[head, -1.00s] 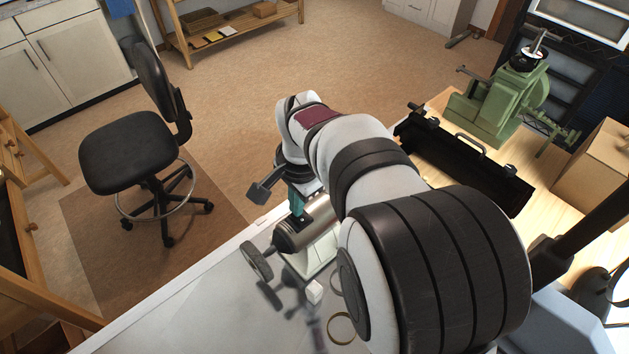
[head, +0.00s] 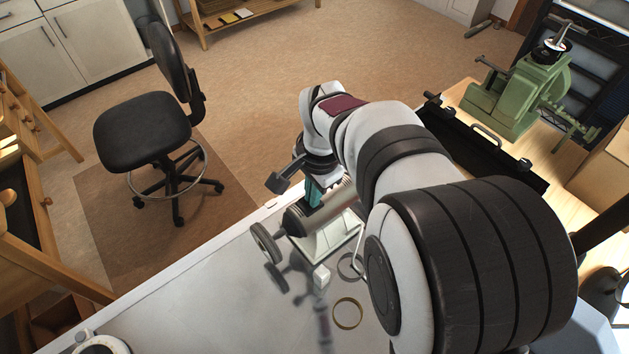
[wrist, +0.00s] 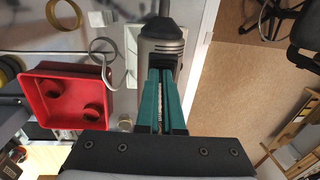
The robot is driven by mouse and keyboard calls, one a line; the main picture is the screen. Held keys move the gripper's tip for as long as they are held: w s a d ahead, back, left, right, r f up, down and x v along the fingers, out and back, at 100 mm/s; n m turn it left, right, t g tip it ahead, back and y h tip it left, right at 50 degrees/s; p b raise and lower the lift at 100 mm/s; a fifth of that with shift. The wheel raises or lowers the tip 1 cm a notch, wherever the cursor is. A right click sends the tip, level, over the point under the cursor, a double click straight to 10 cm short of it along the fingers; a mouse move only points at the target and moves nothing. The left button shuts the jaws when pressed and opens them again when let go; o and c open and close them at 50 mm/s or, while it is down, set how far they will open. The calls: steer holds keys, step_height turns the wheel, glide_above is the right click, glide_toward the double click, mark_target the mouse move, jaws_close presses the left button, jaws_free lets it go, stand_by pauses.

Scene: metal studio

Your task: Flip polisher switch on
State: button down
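The polisher (head: 301,221) is a grey cylindrical motor on a pale base at the bench's far edge, with a wheel (head: 265,243) at its left end. My gripper (wrist: 161,70) has teal fingers close together with only a thin gap, and nothing visible is held. In the wrist view the fingertips are over the polisher's motor housing (wrist: 162,48); I cannot tell if they touch it. In the head view the teal fingers (head: 312,194) are partly hidden by my wrist and lie just behind the motor. I cannot make out the switch.
A red tray (wrist: 70,95) with round recesses lies left of the polisher in the wrist view. A brass ring (head: 348,313) and a small white block (head: 321,277) lie on the grey bench (head: 215,305). A black open case (head: 482,152) and a green machine (head: 520,100) stand at the right.

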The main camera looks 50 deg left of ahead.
step_height(320, 180, up, 14)
steer(key=d, duration=0.1)
steer(key=shift+d, duration=0.35)
steer(key=a+f, duration=0.1)
steer(key=f, duration=0.3)
steer(key=a+f, duration=0.1)
steer(key=f, duration=0.4)
steer(key=a+f, duration=0.1)
steer(key=f, duration=0.3)
steer(key=shift+a+f, duration=0.1)
steer(key=shift+f, duration=0.25)
